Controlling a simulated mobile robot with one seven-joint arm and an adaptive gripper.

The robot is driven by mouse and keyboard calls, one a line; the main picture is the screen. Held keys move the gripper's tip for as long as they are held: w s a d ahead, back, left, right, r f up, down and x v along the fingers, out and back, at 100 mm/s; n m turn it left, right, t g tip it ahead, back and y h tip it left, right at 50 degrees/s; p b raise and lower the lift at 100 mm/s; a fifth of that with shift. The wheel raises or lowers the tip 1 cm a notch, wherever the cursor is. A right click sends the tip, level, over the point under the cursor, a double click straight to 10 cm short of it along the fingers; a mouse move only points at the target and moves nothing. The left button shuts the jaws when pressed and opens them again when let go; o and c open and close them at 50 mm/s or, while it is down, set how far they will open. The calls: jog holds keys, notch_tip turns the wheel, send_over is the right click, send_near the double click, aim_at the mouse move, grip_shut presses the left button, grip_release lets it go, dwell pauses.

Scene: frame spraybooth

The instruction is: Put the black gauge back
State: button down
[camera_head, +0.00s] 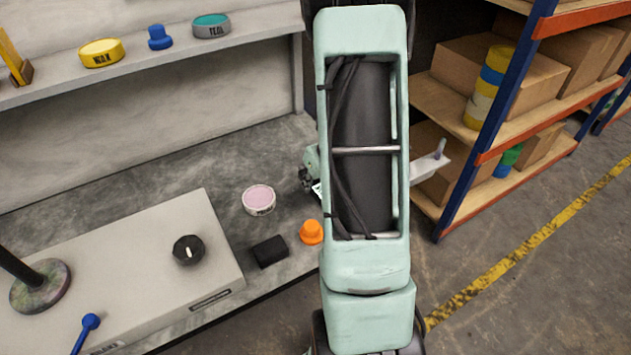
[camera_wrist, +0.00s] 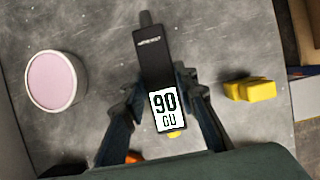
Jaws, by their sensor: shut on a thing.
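The black gauge (camera_wrist: 153,62) shows in the wrist view between my fingers. It is a slim black body with a white display reading "90 GU". My gripper (camera_wrist: 160,86) is shut on it, above the grey bench top (camera_wrist: 215,35); I cannot tell whether the gauge touches the bench. In the head view my gripper (camera_head: 308,178) shows only partly at the arm's left edge, and my arm hides most of the gauge.
A pink-topped tub (camera_head: 258,200) and an orange knob-like piece (camera_head: 311,232) stand near my arm. A yellow block (camera_wrist: 250,90) is right of the gauge. The upper shelf (camera_head: 160,72) holds tins and a blue piece. A storage rack (camera_head: 497,90) stands right.

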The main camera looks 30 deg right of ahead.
jog(key=shift+f+b, duration=0.35)
jog(key=shift+f, duration=0.1)
jog(key=c, duration=1.5)
grip_release()
jog(key=shift+o, duration=0.2)
jog(key=v, duration=1.2)
